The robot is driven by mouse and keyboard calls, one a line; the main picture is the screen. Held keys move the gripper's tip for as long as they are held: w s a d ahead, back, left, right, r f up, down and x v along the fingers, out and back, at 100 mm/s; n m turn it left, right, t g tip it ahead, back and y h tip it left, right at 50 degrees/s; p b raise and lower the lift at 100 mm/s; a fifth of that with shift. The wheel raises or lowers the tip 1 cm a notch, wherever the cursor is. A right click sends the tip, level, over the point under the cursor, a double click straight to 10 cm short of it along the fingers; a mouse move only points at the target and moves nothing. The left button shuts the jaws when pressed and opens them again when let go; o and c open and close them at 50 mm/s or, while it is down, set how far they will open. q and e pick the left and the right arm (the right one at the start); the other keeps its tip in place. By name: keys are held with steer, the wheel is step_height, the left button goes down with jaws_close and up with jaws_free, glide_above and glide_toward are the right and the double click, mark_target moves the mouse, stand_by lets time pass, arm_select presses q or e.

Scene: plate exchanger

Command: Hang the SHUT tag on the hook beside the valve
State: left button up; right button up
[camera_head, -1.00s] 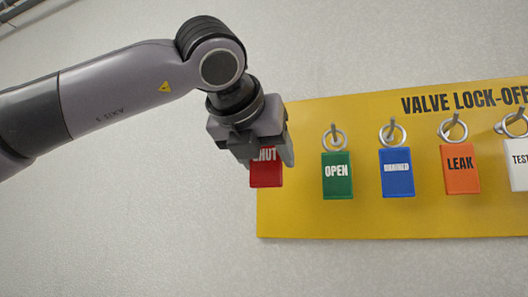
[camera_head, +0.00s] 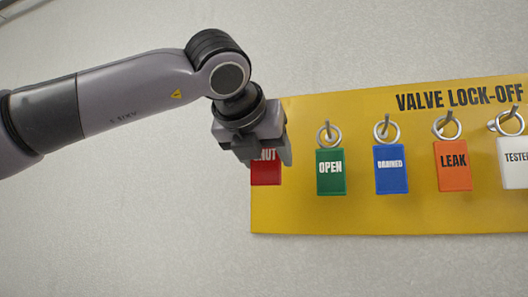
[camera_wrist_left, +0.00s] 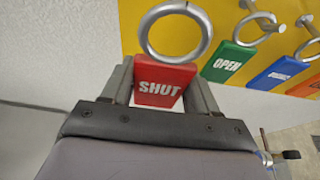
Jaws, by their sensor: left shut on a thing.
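The red SHUT tag (camera_head: 266,172) is at the left end of the yellow board, partly hidden by my left gripper (camera_head: 262,155). In the left wrist view, the SHUT tag (camera_wrist_left: 163,84) sits between the fingers of my left gripper (camera_wrist_left: 163,90), which is shut on it. The tag's metal ring (camera_wrist_left: 176,32) stands above it, in front of the yellow board. I cannot tell whether the ring is on a peg. The valve and the hook beside it are not in view. My right gripper is not in view.
The yellow board (camera_head: 370,220), headed VALVE LOCK-OFF, holds a green OPEN tag (camera_head: 331,185), a blue DRAINED tag (camera_head: 391,181), an orange LEAK tag (camera_head: 453,178) and a white TESTED tag (camera_head: 515,175), hanging by rings on pegs. The wall left of the board is bare.

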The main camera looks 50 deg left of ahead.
mark_target(272, 157)
arm_select(q)
steer(key=shift+w+a, duration=0.4)
steer(key=shift+w, duration=0.3)
steer(key=shift+w+a+p, duration=0.25)
steer(key=shift+w+a, duration=0.05)
steer(key=shift+w, duration=0.25)
steer(key=shift+w+a+p, duration=0.25)
steer(key=shift+w+a, duration=0.05)
steer(key=shift+w, duration=0.2)
steer(key=shift+w+a+p, duration=0.25)
steer(key=shift+w+a, duration=0.1)
steer(key=shift+w, duration=0.25)
steer(key=shift+w+a+p, duration=0.2)
steer(key=shift+w+a, duration=0.1)
steer(key=shift+w, duration=0.3)
